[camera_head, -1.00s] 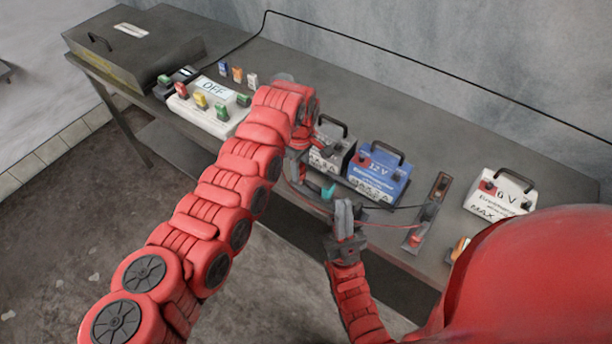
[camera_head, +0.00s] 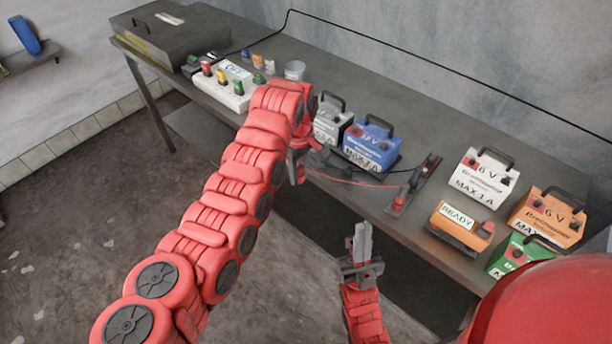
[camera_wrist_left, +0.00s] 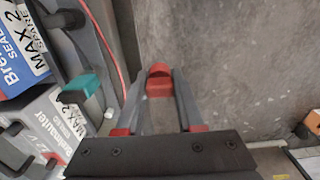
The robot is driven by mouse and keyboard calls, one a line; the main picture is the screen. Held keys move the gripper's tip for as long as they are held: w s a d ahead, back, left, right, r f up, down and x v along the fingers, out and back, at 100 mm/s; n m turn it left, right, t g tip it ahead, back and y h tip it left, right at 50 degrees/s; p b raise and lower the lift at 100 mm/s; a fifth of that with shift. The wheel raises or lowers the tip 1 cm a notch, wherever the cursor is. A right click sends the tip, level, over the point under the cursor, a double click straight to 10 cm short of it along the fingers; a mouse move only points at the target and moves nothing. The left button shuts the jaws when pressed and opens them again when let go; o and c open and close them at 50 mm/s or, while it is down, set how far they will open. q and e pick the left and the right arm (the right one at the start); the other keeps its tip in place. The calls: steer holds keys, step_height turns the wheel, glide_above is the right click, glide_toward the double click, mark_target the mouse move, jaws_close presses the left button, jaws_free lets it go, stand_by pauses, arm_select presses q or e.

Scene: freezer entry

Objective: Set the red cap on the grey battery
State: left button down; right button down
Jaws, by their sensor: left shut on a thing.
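The grey battery (camera_head: 329,122) stands on the bench just beyond my left forearm, partly hidden by it. It also shows at the lower left of the left wrist view (camera_wrist_left: 50,125), tilted in the picture. My left gripper (camera_wrist_left: 159,88) is shut on the small red cap (camera_wrist_left: 159,80), held between its fingertips over the floor, off to the side of the battery. In the head view my left gripper (camera_head: 297,165) is mostly hidden, and the cap cannot be made out. My right gripper (camera_head: 362,240) points up in front of the bench, with nothing seen in it; its finger gap is unclear.
A blue battery (camera_head: 371,145) stands right of the grey one. A teal-ended part (camera_wrist_left: 80,88) and a red wire (camera_wrist_left: 108,45) lie close by.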

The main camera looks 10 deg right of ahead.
mark_target(299, 169)
arm_select(q)
steer(key=shift+a, duration=0.1)
steer(key=shift+s+r, duration=0.15)
steer(key=shift+r, duration=1.75)
